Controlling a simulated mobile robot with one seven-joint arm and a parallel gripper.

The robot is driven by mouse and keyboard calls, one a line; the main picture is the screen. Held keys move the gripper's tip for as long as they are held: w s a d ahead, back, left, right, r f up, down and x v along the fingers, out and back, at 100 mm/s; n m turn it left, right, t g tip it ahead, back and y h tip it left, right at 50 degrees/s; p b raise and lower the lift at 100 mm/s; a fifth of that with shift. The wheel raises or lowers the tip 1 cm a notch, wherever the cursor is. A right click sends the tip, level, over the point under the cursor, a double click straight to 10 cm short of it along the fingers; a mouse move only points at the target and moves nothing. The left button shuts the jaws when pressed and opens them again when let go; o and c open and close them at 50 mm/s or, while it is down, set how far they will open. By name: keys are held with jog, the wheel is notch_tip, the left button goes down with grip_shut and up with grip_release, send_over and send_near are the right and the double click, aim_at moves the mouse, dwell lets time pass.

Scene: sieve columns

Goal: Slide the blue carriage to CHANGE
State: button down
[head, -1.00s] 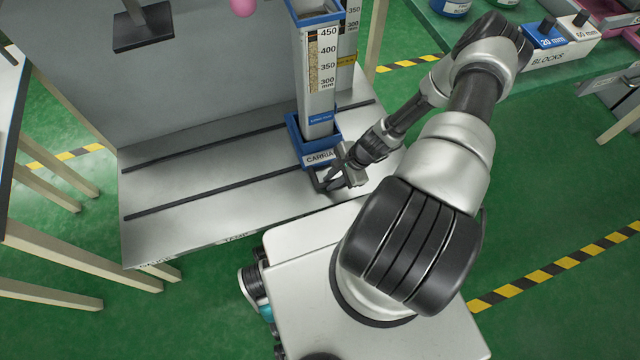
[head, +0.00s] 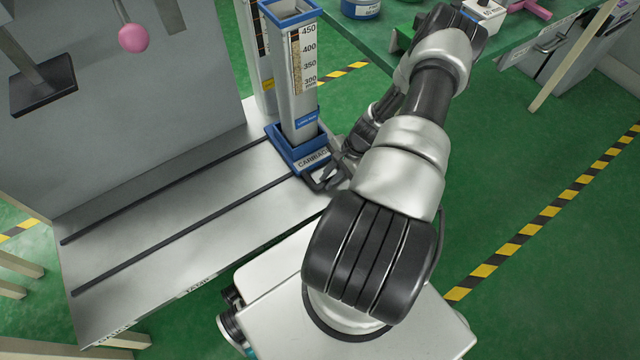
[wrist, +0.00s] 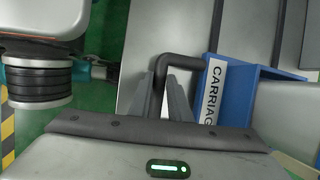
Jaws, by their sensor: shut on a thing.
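The blue carriage (head: 293,163) sits on two dark rails at the right end of a grey bench (head: 170,262). It carries a tall clear-fronted column (head: 292,70) with a scale and some grainy fill. My gripper (head: 328,178) is at the carriage's front, shut on its dark handle. In the wrist view the fingers (wrist: 167,98) close around the bent handle (wrist: 178,58), beside the blue carriage wall (wrist: 236,92) with its CARRIAGE label. Lettering on the bench's front edge is partly visible; I cannot make out a CHANGE mark for certain.
A pink ball (head: 133,38) hangs at the upper left, near a dark plate (head: 43,86) on a stand. The rails left of the carriage are clear. A green table (head: 400,60) with several items stands behind my arm.

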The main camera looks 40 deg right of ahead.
jog(key=shift+d, duration=0.6)
jog(key=shift+d, duration=0.1)
jog(key=c, duration=1.6)
grip_release()
jog(key=shift+c, duration=0.2)
jog(key=shift+r, duration=0.2)
notch_tip(320, 180, up, 10)
jog(key=p, duration=0.3)
jog(key=shift+f, duration=0.2)
